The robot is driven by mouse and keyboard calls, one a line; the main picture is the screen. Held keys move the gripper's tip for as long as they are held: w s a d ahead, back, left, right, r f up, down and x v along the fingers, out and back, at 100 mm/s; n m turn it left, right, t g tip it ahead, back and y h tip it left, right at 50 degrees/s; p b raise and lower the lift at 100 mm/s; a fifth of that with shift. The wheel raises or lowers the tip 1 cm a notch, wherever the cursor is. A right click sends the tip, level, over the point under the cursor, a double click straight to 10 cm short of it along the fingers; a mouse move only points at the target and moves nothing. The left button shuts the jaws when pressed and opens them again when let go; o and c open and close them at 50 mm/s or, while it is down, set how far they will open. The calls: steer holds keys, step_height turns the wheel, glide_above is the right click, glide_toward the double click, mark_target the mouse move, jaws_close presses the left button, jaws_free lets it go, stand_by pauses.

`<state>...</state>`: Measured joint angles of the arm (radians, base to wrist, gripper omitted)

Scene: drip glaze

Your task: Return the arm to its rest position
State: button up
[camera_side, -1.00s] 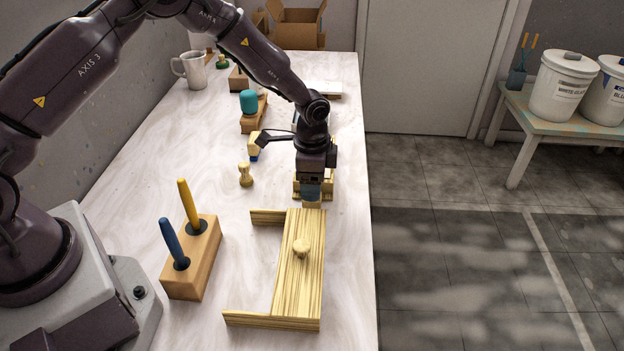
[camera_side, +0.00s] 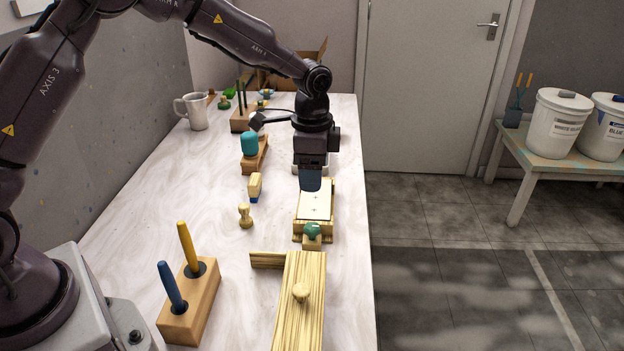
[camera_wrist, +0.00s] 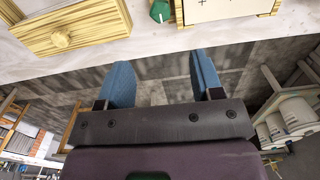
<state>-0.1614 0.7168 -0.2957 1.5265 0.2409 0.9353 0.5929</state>
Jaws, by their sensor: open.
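My gripper (camera_side: 311,184) points down above the right part of the table, over a wooden tray (camera_side: 298,226) with a white plate (camera_side: 316,206) marked with small crosses. It appears raised clear of the tray. In the wrist view its two blue fingers (camera_wrist: 162,76) are spread apart with nothing between them. A small wooden block with a green top (camera_side: 312,231) stands at the near end of the tray; the green piece also shows in the wrist view (camera_wrist: 160,11).
Nearer stands a pale wooden piece with a round knob (camera_side: 301,292). To the left are a holder with blue and yellow sticks (camera_side: 190,312), a small wooden peg (camera_side: 245,216), a teal-topped stand (camera_side: 249,144) and a mug (camera_side: 195,111). Paint buckets (camera_side: 560,122) stand right, off the table.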

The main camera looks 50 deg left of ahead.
steer(key=s+r+n+t, duration=0.2)
steer(key=s+r, duration=0.4)
steer(key=s, duration=0.3)
steer(key=s+a+r+n+t, duration=0.1)
steer(key=s+r+n, duration=0.3)
steer(key=s, duration=0.5)
steer(key=s+a+r+n+t, duration=0.1)
steer(key=s+r+n+t, duration=0.1)
steer(key=s+r, duration=0.6)
steer(key=shift+s+n+t, duration=0.3)
steer(key=shift+s+n, duration=0.3)
